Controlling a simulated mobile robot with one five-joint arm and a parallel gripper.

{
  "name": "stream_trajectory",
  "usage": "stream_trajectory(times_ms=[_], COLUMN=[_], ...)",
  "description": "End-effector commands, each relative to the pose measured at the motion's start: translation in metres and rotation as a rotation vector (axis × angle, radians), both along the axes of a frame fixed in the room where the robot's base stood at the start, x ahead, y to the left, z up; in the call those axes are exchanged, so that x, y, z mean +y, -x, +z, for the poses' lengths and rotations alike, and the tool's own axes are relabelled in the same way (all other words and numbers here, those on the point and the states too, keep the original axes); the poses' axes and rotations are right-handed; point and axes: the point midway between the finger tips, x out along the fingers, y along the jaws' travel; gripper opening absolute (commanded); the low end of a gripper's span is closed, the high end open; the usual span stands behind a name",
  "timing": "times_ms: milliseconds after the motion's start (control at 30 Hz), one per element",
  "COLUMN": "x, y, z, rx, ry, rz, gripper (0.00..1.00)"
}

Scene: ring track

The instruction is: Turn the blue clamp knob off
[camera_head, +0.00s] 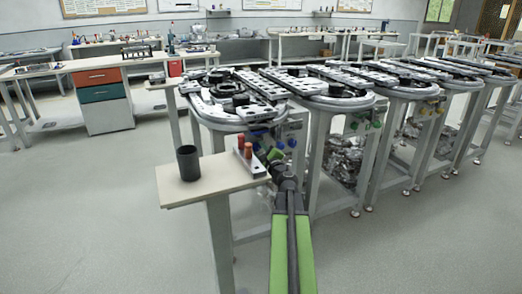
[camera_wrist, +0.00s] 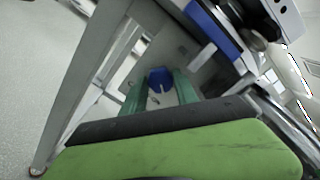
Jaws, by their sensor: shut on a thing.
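The blue clamp knob (camera_wrist: 160,79) shows in the wrist view between the two green fingertips of my gripper (camera_wrist: 160,88). My gripper is shut on it, and the fingers partly cover its sides. In the head view my gripper (camera_head: 275,157) reaches to the front underside of the nearest ring track table (camera_head: 225,119). Small blue knobs (camera_head: 292,143) show there beside it. My wrist hides part of this area, so I cannot tell the held knob's angle.
A small pale side table (camera_head: 205,186) at the left of my arm bears a dark cup (camera_head: 187,163) and a block with orange-topped pegs (camera_head: 247,158). More track tables (camera_head: 340,103) stand in a row to the right. The floor at left is clear.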

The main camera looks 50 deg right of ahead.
Motion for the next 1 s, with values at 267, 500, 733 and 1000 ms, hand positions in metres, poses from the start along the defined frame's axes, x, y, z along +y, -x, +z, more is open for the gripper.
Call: stream_trajectory(times_ms=[267,500,733,1000], x=[-0.0027,-0.0025,-0.0008,0.0026], y=[0.0025,0.0023,0.0009,0.0014], z=[-0.0005,-0.0004,-0.0002,-0.0001], rx=[0.006,0.006,0.005,0.005], ry=[0.015,0.014,0.013,0.013], rz=[-0.009,-0.009,-0.004,0.0], gripper=[0.0,0.38,0.57,0.57])
